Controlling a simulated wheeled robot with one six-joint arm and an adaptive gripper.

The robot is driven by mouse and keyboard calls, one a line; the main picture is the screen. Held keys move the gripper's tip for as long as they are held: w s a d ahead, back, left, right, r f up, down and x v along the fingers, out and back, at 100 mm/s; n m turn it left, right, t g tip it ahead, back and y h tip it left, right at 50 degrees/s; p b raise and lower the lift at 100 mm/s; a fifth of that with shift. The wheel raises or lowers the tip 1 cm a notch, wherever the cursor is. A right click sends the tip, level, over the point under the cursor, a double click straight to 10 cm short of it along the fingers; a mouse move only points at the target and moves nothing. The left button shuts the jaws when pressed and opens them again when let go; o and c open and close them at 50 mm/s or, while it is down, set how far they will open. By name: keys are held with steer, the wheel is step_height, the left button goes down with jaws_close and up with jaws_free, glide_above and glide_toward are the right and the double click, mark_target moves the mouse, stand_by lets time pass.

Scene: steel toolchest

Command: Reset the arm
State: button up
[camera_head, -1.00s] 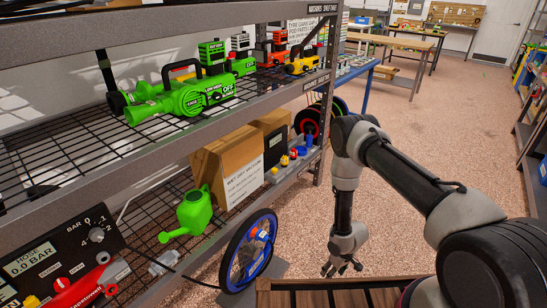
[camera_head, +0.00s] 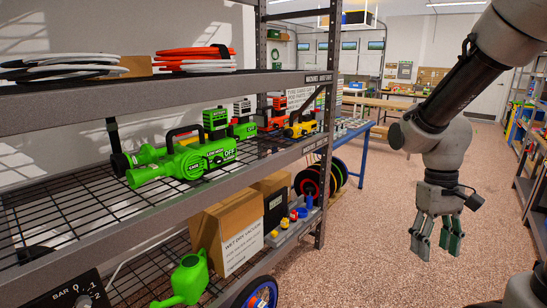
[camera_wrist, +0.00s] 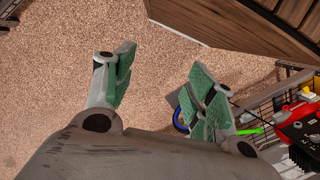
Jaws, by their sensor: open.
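My gripper (camera_head: 436,243) hangs at the right of the head view with its fingers pointing down over the open floor. It is open, and nothing is between its fingers. In the wrist view its green-padded fingers (camera_wrist: 160,85) stand wide apart with speckled floor between them. My arm is bent, with the forearm coming down from the upper right to the wrist.
A steel shelf (camera_head: 200,206) fills the left side, holding a green blower (camera_head: 185,160), a cardboard box (camera_head: 226,236) and a green watering can (camera_head: 187,280). A blue-legged table (camera_head: 362,155) stands behind. The floor (camera_head: 375,225) between the shelf and right-hand racks is clear.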

steer(key=s+r+t, duration=0.3)
steer(key=r, duration=0.3)
steer(key=s+d+r+m+t, duration=0.1)
steer(key=s+r+t, duration=0.2)
steer(key=r, duration=0.3)
steer(key=shift+s+d+r+t+y, duration=0.15)
steer(key=shift+s+r+t+y, duration=0.15)
steer(key=shift+s+r+t, duration=0.1)
steer(key=shift+c, duration=0.2)
